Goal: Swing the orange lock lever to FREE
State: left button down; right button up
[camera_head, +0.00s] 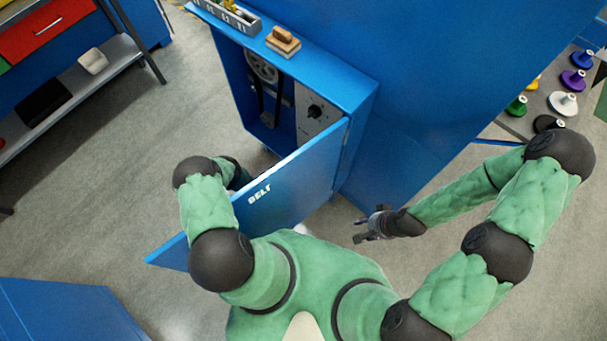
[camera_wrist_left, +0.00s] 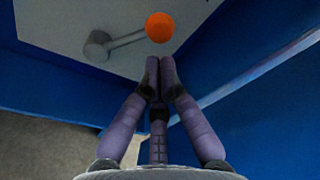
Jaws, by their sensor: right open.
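The orange ball knob (camera_wrist_left: 160,27) of the lock lever shows in the left wrist view. A grey rod (camera_wrist_left: 126,39) joins it to a grey pivot (camera_wrist_left: 97,46) on a pale panel (camera_wrist_left: 60,20). My left gripper (camera_wrist_left: 159,62) has its fingertips together, just below the knob in the picture, with nothing seen between them. Whether they touch the knob I cannot tell. In the head view the left gripper is hidden behind the open door marked BELT (camera_head: 290,180). My right gripper (camera_head: 362,230) is open and empty, to the right of the door. No FREE marking is legible.
The blue cabinet (camera_head: 355,85) holds a pulley (camera_head: 262,68) and a pale panel with a black knob (camera_head: 314,111). A wooden block (camera_head: 283,40) and a grey tray (camera_head: 235,18) sit on top. Coloured knobs (camera_head: 563,103) stand on the right-hand table.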

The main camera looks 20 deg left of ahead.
pick_arm(q)
jog(key=shift+x, duration=1.65)
pick_arm(e)
jog(key=shift+f, duration=0.25)
